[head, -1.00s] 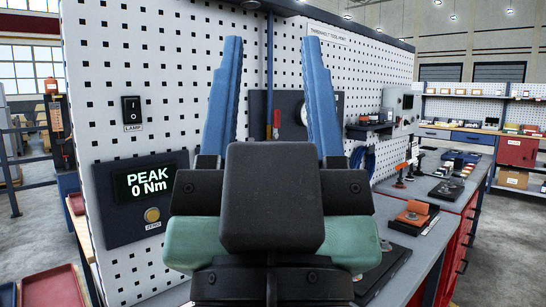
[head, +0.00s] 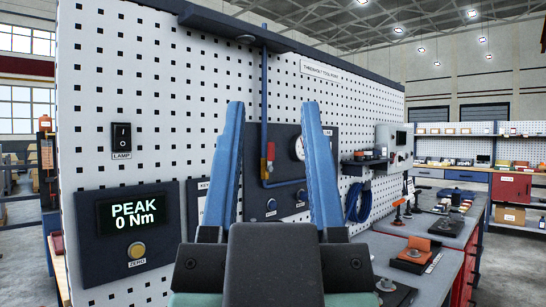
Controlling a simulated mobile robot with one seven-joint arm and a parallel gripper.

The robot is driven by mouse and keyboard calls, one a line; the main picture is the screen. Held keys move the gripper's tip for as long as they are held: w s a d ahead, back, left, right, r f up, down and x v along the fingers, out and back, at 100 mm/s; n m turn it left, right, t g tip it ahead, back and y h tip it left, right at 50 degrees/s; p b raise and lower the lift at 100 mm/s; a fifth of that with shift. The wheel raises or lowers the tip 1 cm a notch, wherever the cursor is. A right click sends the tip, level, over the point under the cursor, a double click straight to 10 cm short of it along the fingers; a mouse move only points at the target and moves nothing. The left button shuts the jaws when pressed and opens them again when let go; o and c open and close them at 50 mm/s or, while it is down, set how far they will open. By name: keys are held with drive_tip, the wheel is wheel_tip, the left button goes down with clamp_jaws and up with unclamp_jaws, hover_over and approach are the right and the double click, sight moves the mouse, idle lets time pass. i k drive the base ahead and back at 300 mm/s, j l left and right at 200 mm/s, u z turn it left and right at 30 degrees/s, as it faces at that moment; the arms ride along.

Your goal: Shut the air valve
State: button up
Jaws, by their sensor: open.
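The air valve (head: 269,152) is a small red lever with a brass-coloured part on a blue pipe (head: 264,90) that runs down the pegboard. The lever stands upright, in line with the pipe. A round white gauge (head: 299,148) sits to its right on a dark panel (head: 288,205), partly hidden by my right finger. My gripper (head: 273,106) is open and empty, with its two blue fingers pointing up and forward. In the picture the valve shows between the fingers, farther back at the board and apart from them.
A torque display (head: 128,222) and a lamp switch (head: 121,137) are on the board at left. A bench (head: 440,262) with orange and dark fixtures runs along the right. Blue coiled hose (head: 358,201) hangs right of the panel. A dark shelf (head: 220,25) juts out above.

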sight(270, 168)
drive_tip(key=i+l+z, duration=0.15)
drive_tip(key=i+l, duration=1.2)
drive_tip(key=i, duration=0.05)
